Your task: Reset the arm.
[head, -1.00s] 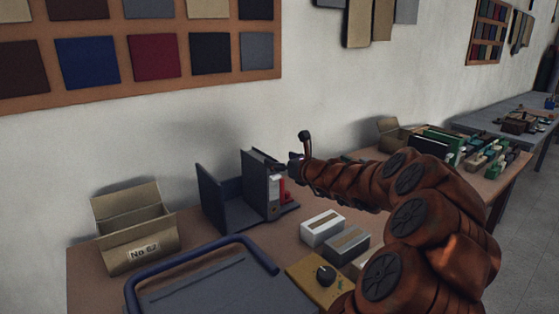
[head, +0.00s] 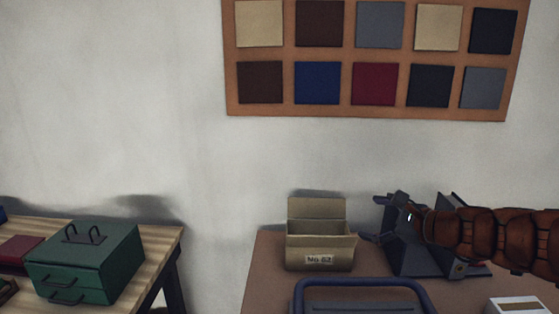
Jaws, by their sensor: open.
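My arm comes in from the right edge of the head view, stretched out nearly level. My gripper (head: 376,218) is at its left end, with its fingers spread apart and nothing visible between them. It appears in front of the dark grey binder holder (head: 402,262) on the brown table, and hides part of it. I cannot tell how far the gripper is from the holder. The open cardboard box (head: 320,252) marked "No 62" is just left of the gripper.
A blue-railed grey tray or cart (head: 360,304) is at the bottom. A white box (head: 517,306) lies at the lower right. A green drawer case (head: 88,262) stands on a wooden table at left. A gap of bare wall separates the tables. A swatch board (head: 375,110) hangs above.

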